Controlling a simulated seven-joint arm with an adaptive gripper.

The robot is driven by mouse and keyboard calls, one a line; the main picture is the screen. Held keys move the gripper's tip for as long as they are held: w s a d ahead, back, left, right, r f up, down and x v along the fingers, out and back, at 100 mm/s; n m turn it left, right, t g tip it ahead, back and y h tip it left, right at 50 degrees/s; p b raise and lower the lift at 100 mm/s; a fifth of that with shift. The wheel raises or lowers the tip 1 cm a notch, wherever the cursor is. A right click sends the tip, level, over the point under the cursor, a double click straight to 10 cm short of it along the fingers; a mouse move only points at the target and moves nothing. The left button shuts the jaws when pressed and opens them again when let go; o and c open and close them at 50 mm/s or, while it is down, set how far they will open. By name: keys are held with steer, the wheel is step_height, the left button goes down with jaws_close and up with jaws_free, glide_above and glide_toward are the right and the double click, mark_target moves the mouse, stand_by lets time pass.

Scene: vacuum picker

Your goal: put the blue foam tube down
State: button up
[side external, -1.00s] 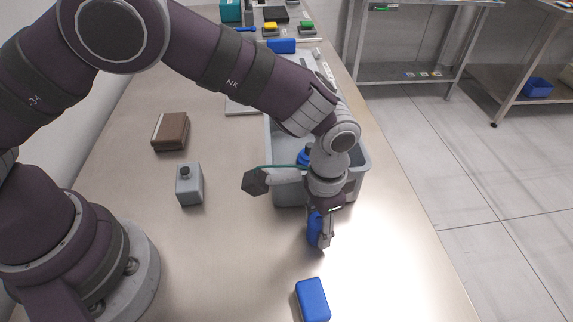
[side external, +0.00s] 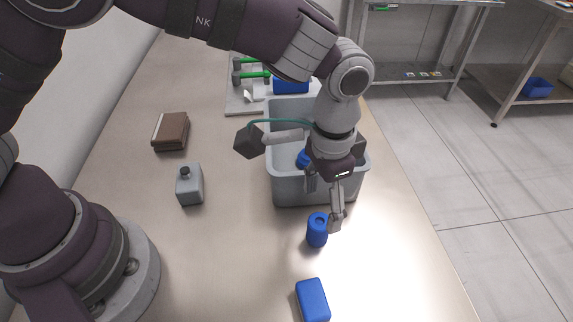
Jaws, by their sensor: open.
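The blue foam tube (side external: 317,231) stands upright on the table in front of the grey bin, with the hole in its top end showing. My gripper (side external: 324,207) is open, just above and behind the tube. One finger shows to the right of the tube's top and the other sits further back, against the bin's front wall. Nothing shows between the fingers.
The grey bin (side external: 290,190) holds a blue item (side external: 303,159). A blue block (side external: 313,300) lies nearer the front. A grey bottle (side external: 189,186) and a brown book-like stack (side external: 171,131) stand to the left. The table between them is bare.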

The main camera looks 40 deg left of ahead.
mark_target(318, 220)
step_height(318, 220, up, 6)
steer(key=s+a+r+n+t, duration=0.2)
steer(key=a+r, duration=0.2)
steer(key=a, duration=0.3)
steer(key=s+a+r+n+t, duration=0.1)
steer(key=a+r, duration=0.3)
steer(key=a, duration=0.4)
steer(key=shift+s+a+r+n+t+h, duration=0.3)
steer(key=shift+s+r+n+t, duration=0.1)
steer(key=shift+s+n, duration=0.2)
steer(key=shift+n+t, duration=0.8)
steer(key=shift+t, duration=0.1)
steer(key=s+a, duration=0.2)
steer(key=s+a+f, duration=0.1)
steer(key=s+a, duration=0.1)
steer(key=shift+s, duration=0.2)
steer(key=shift+o, duration=0.5)
steer(key=shift+s+a+f, duration=0.15)
steer(key=shift+s, duration=0.05)
